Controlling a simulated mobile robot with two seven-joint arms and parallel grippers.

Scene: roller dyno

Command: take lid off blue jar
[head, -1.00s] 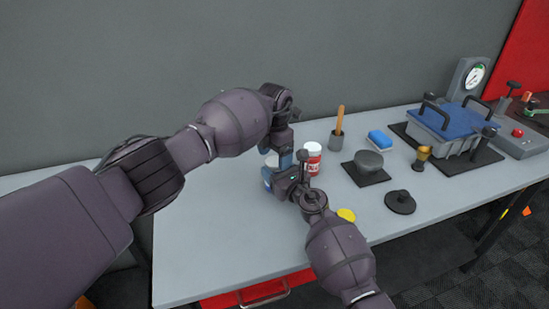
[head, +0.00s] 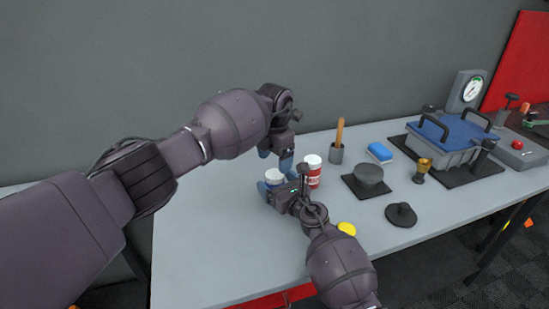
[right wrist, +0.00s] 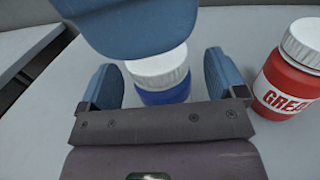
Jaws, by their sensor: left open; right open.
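The blue jar (head: 274,184) stands upright on the table with its white lid (head: 274,175) on top. In the right wrist view, the blue jar (right wrist: 165,94) and its white lid (right wrist: 160,70) sit between the open blue fingers of my right gripper (right wrist: 160,66). A gap shows on each side. In the head view, my right gripper (head: 278,187) is low at the jar and partly hides its body. My left gripper (head: 275,157) is open just above and behind the lid. One of its blue fingers (right wrist: 140,25) covers the top of the right wrist view, overlapping the lid's upper edge.
A red grease jar (head: 314,172) with a white lid stands close to the right. A yellow disc (head: 346,229) lies near my right arm. The left tabletop is clear.

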